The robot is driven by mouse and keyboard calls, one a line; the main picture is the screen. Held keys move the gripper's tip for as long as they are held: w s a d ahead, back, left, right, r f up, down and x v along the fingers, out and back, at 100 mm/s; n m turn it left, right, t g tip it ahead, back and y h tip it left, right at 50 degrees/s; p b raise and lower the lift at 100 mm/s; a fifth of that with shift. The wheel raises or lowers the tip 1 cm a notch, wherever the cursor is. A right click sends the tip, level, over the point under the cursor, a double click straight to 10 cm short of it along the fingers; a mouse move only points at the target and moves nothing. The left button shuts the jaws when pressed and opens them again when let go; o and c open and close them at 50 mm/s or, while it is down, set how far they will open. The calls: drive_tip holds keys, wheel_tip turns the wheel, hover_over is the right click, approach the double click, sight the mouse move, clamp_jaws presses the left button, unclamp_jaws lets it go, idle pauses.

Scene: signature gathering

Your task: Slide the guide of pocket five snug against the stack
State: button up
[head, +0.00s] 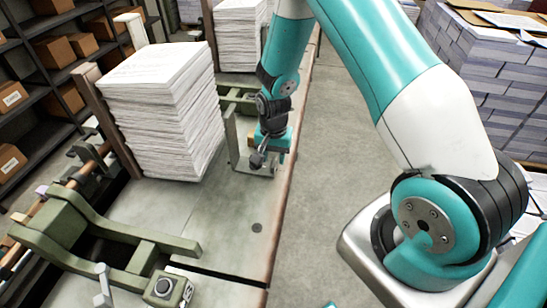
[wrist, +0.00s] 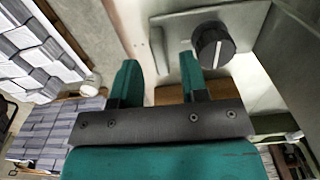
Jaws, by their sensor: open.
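A tall stack of white paper (head: 160,115) stands on the grey bench in the head view, its sheet edges slightly uneven. A metal guide plate (head: 232,138) stands upright just right of the stack; I cannot tell whether they touch. No pocket number is readable. A dark round knob (wrist: 212,45) with a white line sits on the guide's metal foot (wrist: 172,35) in the wrist view. My gripper (head: 268,150) is at the guide's foot near the bench's right edge. Its two teal fingers (wrist: 160,62) are apart with nothing between them, and the knob lies beyond the right finger.
A wooden post (head: 112,120) stands left of the stack. A green metal frame (head: 110,245) lies in front. More paper stacks (head: 240,35) stand behind. Shelves with boxes (head: 52,52) are at left, and bundled paper (head: 480,75) is at right. The floor (head: 345,110) beside the bench is clear.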

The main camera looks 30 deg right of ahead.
drive_tip(key=shift+f, duration=1.35)
drive_tip(key=shift+c, duration=0.4)
clamp_jaws()
